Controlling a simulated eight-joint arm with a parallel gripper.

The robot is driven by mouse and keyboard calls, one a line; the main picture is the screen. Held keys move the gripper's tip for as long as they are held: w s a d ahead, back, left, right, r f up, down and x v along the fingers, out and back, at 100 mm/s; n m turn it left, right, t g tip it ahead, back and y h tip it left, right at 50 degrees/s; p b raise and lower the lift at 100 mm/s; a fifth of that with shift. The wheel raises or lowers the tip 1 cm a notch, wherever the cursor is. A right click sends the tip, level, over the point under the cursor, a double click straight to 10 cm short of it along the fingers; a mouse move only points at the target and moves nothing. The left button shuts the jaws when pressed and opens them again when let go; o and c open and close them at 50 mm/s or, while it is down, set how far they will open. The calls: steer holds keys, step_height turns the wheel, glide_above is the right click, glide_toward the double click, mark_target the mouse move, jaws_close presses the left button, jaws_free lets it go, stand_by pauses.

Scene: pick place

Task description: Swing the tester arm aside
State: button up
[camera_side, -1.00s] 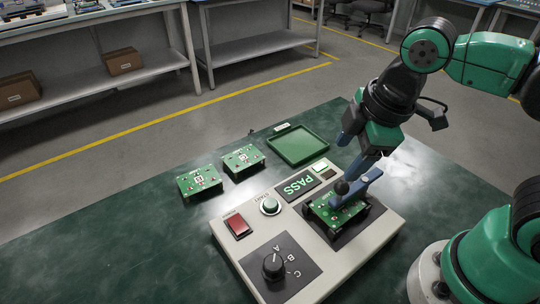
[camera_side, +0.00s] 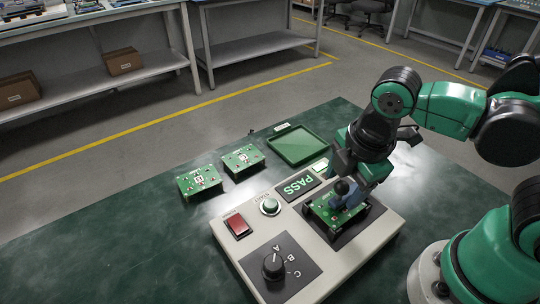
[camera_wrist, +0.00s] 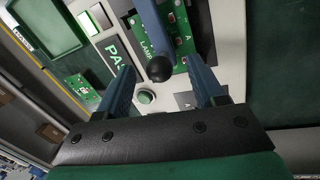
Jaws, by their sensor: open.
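The tester (camera_side: 318,262) is a light box on the dark green table. A green circuit board (camera_side: 322,211) lies in its nest, with the blue-grey tester arm (camera_side: 352,196) across it. The arm's round black knob (camera_side: 341,187) also shows in the wrist view (camera_wrist: 159,68). My gripper (camera_wrist: 163,67) is open, with its blue fingers on either side of the knob and gaps to both. In the side view my gripper is low over the nest and hides part of the tester arm. The display (camera_side: 299,185) reads PASS.
Two green boards (camera_side: 199,181) (camera_side: 243,162) lie on the table behind the tester. An empty green tray (camera_side: 297,146) sits near them. The tester also carries a red switch (camera_side: 238,226), a green start button (camera_side: 270,205) and a black selector (camera_side: 273,266). The table's left side is clear.

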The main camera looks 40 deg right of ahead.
jaws_close()
stand_by(1.4)
